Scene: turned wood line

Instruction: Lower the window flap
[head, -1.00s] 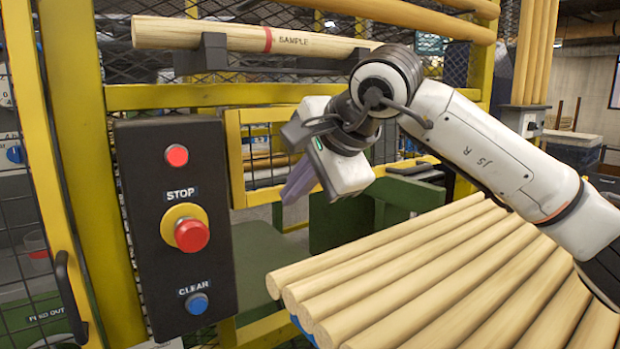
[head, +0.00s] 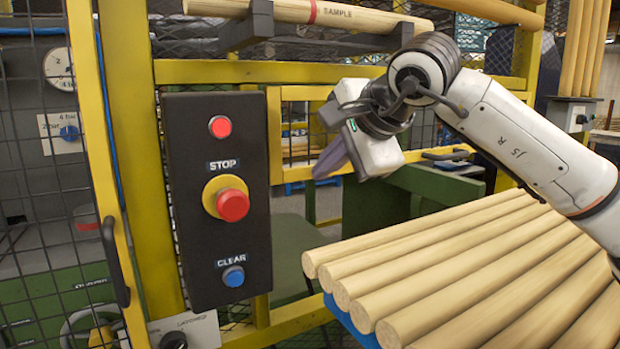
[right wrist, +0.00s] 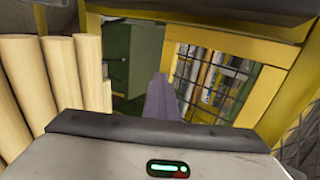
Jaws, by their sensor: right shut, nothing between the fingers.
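The window flap (head: 275,135) is a yellow frame with mesh, upright behind my right gripper, to the right of the black control box. A dark handle (head: 445,154) sits on its lower bar at the right. The flap's mesh (right wrist: 212,82) also shows in the right wrist view, just right of the fingers. My right gripper (head: 328,160) is shut and empty, its purple-grey fingers pointing down and left in front of the flap. The fingers also show in the right wrist view (right wrist: 160,100). I cannot tell whether they touch the flap. My left gripper is out of view.
The control box (head: 190,270) carries a red light, a STOP button (head: 233,204) and a blue CLEAR button (head: 233,276). Several wooden rods (head: 470,265) lie below my right arm. A SAMPLE rod (head: 300,12) rests above. A mesh door with a black handle (head: 115,262) stands left.

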